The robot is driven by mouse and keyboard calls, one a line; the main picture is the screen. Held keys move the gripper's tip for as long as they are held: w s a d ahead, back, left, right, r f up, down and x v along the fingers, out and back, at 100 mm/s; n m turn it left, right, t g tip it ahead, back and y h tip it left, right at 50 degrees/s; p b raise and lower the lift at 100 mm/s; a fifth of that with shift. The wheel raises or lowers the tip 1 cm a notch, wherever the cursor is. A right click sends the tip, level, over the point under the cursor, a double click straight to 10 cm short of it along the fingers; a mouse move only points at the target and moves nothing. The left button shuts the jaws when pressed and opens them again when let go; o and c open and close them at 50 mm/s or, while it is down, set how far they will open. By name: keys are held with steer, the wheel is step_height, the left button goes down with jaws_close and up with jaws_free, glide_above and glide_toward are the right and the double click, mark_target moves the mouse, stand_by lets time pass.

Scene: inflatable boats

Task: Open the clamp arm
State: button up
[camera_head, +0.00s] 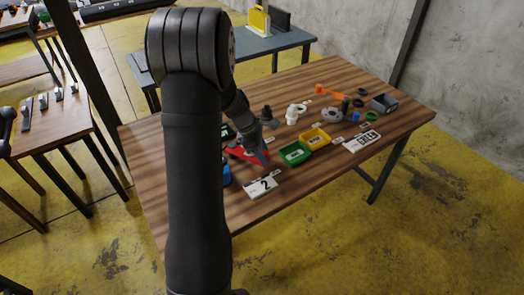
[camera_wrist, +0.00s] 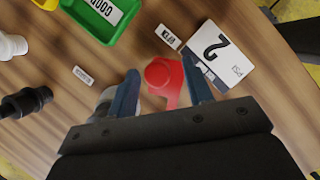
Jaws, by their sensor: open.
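A red part (camera_wrist: 164,76) with a round top, which looks like the clamp arm, sits between the fingers of my gripper (camera_wrist: 160,66) in the wrist view. The blue fingers stand apart, one on each side of it, and I see a gap at the right finger. Contact on the left side is unclear. In the head view the red part (camera_head: 247,153) shows beside my dark arm, with my gripper (camera_head: 262,157) over it. The lower part of the red piece is hidden by my gripper body.
A white card marked 2 (camera_wrist: 226,60) lies right of the red part. A green tray (camera_head: 293,153) and a yellow tray (camera_head: 315,138) stand behind. A black fitting (camera_wrist: 25,102) and a white fitting (camera_wrist: 12,45) are at left. A blue cylinder (camera_head: 227,174) stands near my arm.

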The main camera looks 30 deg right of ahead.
steer(key=shift+r, duration=0.1)
steer(key=v, duration=1.7)
steer(key=shift+a, duration=0.1)
steer(key=x, duration=1.7)
steer(key=shift+w+d+n, duration=0.35)
steer(key=shift+d+n, duration=0.25)
steer(key=shift+d, duration=0.15)
stand_by(1.1)
steer(key=shift+a, duration=0.1)
